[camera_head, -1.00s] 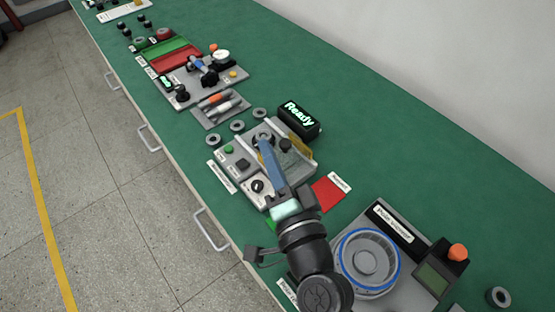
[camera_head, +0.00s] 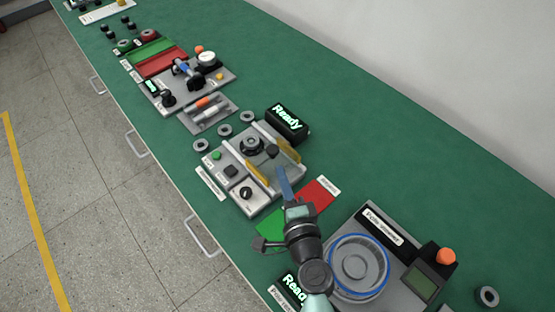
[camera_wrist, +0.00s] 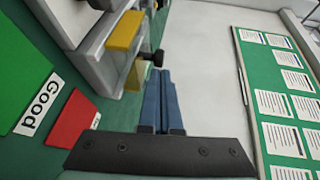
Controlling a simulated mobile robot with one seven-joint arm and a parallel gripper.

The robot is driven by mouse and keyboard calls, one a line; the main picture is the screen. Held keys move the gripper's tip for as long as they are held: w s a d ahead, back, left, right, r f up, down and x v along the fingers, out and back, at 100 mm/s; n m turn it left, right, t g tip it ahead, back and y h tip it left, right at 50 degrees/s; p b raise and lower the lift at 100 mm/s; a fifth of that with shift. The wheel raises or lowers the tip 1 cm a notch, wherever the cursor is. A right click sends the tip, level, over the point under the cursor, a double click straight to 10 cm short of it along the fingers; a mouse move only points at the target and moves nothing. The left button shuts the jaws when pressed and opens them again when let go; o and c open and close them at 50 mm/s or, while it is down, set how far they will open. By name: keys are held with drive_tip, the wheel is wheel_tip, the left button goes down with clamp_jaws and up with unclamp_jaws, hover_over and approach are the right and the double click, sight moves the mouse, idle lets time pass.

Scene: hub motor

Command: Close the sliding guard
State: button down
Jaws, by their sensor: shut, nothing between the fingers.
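A grey machine (camera_head: 233,187) stands on the green bench with a dark round fixture (camera_head: 252,146) on its bed. The guard's parts appear to be a yellow piece (camera_head: 288,150) at the bed's right, another yellow piece (camera_head: 257,172) nearer the front and a black knob (camera_head: 272,151) between them. The fixture is uncovered from above. In the wrist view, yellow parts (camera_wrist: 126,31) and the black knob (camera_wrist: 157,58) lie just beyond my fingertips. My gripper (camera_head: 281,170) is shut and empty, its blue fingers (camera_wrist: 160,100) together beside the machine's near right end. Contact with the guard cannot be told.
A red pad (camera_head: 318,192) and a green pad (camera_head: 268,230) lie beside my gripper. A black "Ready" display (camera_head: 287,122) stands behind the machine. A tester with a blue-rimmed ring (camera_head: 358,268) is at lower right.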

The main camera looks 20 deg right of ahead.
sight(274, 154)
drive_tip(key=shift+x, duration=2.25)
